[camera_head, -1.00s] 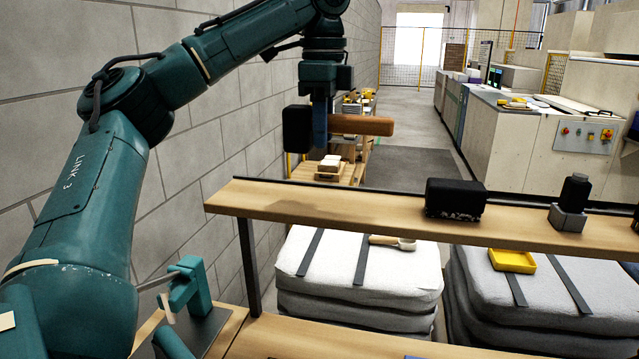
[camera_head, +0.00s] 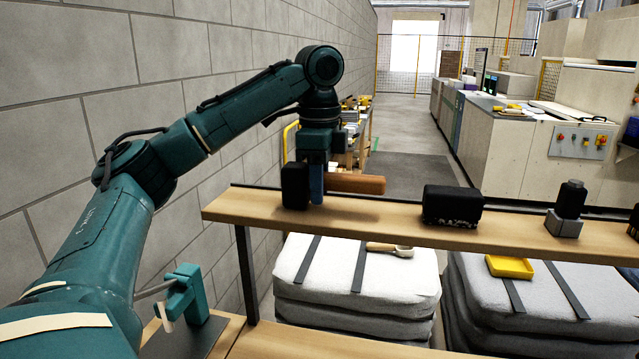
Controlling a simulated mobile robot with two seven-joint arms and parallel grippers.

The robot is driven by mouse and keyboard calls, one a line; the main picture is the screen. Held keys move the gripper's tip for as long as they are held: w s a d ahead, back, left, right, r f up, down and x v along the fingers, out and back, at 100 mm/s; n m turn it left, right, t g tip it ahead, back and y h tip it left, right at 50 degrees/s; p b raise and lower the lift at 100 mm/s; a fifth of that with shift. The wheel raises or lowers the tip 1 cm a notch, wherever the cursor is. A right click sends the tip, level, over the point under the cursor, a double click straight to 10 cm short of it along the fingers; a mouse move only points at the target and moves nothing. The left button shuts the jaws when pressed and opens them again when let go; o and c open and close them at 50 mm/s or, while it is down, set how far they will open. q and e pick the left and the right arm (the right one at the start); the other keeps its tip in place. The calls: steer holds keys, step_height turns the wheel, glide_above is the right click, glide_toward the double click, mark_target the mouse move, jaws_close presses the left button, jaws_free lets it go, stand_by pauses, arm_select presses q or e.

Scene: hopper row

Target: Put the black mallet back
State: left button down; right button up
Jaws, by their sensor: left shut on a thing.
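The black mallet has a black block head (camera_head: 295,186) and a brown wooden handle (camera_head: 357,184) that points right. My left gripper (camera_head: 317,190) is shut on the mallet, between the head and the visible handle. The mallet is level and at the left part of the wooden shelf (camera_head: 400,222). The head's lower edge overlaps the shelf top; I cannot tell whether it touches. The fingers hide part of the handle. My right gripper is not in view.
On the shelf, right of the mallet, are a black brush-like block (camera_head: 452,204) and a black-topped grey item (camera_head: 567,210). Below are stacked white sacks (camera_head: 330,275) with a scoop (camera_head: 390,250) and a yellow tray (camera_head: 510,267). A block wall (camera_head: 60,130) is at left.

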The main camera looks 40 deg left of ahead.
arm_select(q)
steer(key=c, duration=1.6)
jaws_free()
steer(key=shift+f, duration=0.1)
steer(key=o, duration=0.4)
steer(key=shift+o, duration=0.2)
step_height(320, 180, up, 12)
steer(key=shift+s, duration=0.15)
